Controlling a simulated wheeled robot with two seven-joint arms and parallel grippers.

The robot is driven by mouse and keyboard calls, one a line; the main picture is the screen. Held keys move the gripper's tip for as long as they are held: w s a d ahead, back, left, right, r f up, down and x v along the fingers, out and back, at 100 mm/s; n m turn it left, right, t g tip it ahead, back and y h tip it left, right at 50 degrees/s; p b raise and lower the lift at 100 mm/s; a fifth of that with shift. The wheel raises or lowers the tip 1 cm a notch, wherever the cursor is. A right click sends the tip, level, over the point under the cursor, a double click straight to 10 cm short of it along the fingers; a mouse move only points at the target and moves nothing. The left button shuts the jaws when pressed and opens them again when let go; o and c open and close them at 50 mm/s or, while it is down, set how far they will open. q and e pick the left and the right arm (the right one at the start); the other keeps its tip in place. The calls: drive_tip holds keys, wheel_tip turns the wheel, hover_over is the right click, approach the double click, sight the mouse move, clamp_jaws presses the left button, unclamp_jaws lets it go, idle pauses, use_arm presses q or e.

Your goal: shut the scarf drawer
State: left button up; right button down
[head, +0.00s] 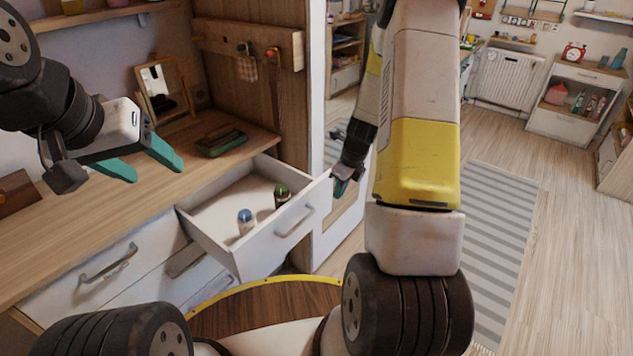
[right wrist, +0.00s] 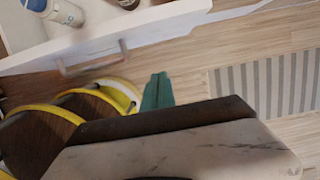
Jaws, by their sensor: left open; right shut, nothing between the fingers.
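A white drawer (head: 250,241) stands pulled out from under the wooden counter. It holds a blue-topped jar (head: 245,220) and a green-topped jar (head: 282,194); no scarf shows in it. Its grey handle (head: 295,221) is on the front panel. My right gripper (head: 341,186) is shut and empty, just beyond the drawer front's far right corner. In the right wrist view its teal fingers (right wrist: 157,92) are together, apart from the drawer front (right wrist: 130,40) and right of the handle. My left gripper (head: 158,172) is open and empty above the counter.
The counter (head: 100,215) carries a small mirror (head: 161,88) and a dark green box (head: 221,141). A closed drawer (head: 110,268) with a handle is at left. A striped rug (head: 503,220) lies on the open floor at right.

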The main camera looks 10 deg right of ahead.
sight(322, 204)
drive_tip(key=shift+w+a+f, duration=0.65)
drive_tip(key=shift+w+f, duration=0.2)
drive_tip(key=shift+f, duration=0.7)
drive_tip(key=shift+w+a+f, duration=0.7)
drive_tip(key=shift+w+f, duration=0.1)
drive_tip(key=shift+f, duration=0.7)
drive_tip(key=shift+w+a+f, duration=0.65)
drive_tip(key=shift+w+f, duration=0.2)
drive_tip(key=shift+f, duration=0.7)
